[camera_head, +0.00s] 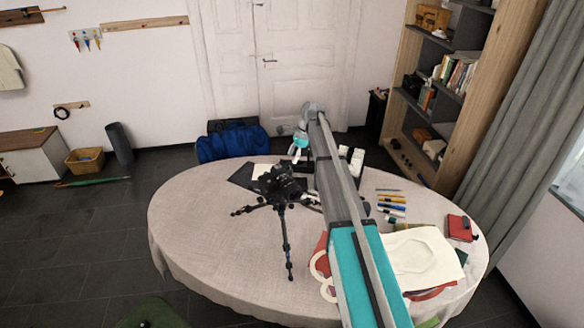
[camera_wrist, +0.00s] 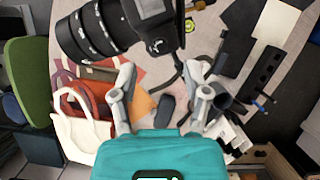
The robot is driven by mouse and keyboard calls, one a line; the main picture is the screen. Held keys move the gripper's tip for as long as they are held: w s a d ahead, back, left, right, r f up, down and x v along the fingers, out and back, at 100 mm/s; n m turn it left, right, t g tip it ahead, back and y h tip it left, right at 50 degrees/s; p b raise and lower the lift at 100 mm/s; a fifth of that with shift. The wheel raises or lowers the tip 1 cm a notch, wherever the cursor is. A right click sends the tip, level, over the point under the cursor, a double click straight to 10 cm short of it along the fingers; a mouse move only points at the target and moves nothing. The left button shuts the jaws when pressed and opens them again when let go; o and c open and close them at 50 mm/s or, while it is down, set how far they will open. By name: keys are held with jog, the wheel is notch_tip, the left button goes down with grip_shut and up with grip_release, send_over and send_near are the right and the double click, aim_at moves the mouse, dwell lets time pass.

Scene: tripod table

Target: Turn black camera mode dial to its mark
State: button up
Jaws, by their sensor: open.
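The black camera (camera_head: 280,181) sits on a black tripod (camera_head: 286,245) standing on the table. In the wrist view the camera (camera_wrist: 142,28) fills the top middle, with its ribbed lens (camera_wrist: 88,36) pointing left. A small dark round part with pale marks (camera_wrist: 160,45) on the body may be the mode dial, but its pointer and mark are too small to read. My gripper (camera_wrist: 159,72) is open and empty, its two grey fingers apart just below the camera body in that view.
The tripod legs spread widely. A blue bag (camera_head: 232,142) is behind the table. The table's left side is clear.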

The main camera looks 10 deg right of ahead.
aim_at(289, 166)
jog(key=shift+b+x, duration=1.35)
jog(key=shift+x, duration=0.4)
grip_shut()
jog(key=shift+d, duration=0.1)
